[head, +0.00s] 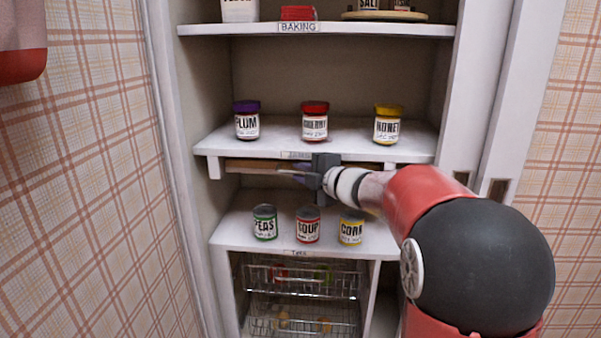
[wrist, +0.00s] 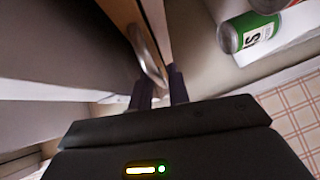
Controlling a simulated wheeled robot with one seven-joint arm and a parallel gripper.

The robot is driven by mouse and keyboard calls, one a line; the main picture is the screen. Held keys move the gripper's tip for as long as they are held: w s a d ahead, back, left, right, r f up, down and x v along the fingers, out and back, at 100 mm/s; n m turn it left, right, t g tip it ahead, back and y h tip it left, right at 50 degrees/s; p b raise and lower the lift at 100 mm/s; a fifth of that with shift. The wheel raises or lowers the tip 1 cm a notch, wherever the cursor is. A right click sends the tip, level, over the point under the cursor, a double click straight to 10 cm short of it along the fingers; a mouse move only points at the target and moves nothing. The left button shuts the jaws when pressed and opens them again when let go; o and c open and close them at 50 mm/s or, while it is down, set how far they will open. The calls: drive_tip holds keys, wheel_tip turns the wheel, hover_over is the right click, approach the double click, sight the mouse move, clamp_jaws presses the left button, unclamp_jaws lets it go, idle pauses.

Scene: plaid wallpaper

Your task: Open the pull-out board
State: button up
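The pull-out board (head: 250,165) is a wooden slab tucked just under the middle shelf; its brown wood also shows in the wrist view (wrist: 120,12). A curved metal handle (wrist: 147,55) stands on its front edge. My gripper (head: 302,174) is in front of the board, below the shelf's label. In the wrist view, the two dark fingertips of my gripper (wrist: 160,88) are parted, with the near end of the handle reaching into the gap between them. I cannot tell whether either finger touches the handle. My wrist and arm hide the board's right part in the head view.
Plum (head: 247,121), red-lidded (head: 315,122) and honey (head: 387,125) jars stand on the shelf above. Peas (head: 264,223), soup (head: 308,225) and corn (head: 351,228) cans stand below, close under my gripper. Wire baskets (head: 300,283) are lower. A pantry wall stands left.

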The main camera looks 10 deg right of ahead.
drive_tip(key=shift+w+a, duration=0.2)
drive_tip(key=shift+w, duration=0.15)
clamp_jaws()
drive_tip(key=shift+s, duration=0.1)
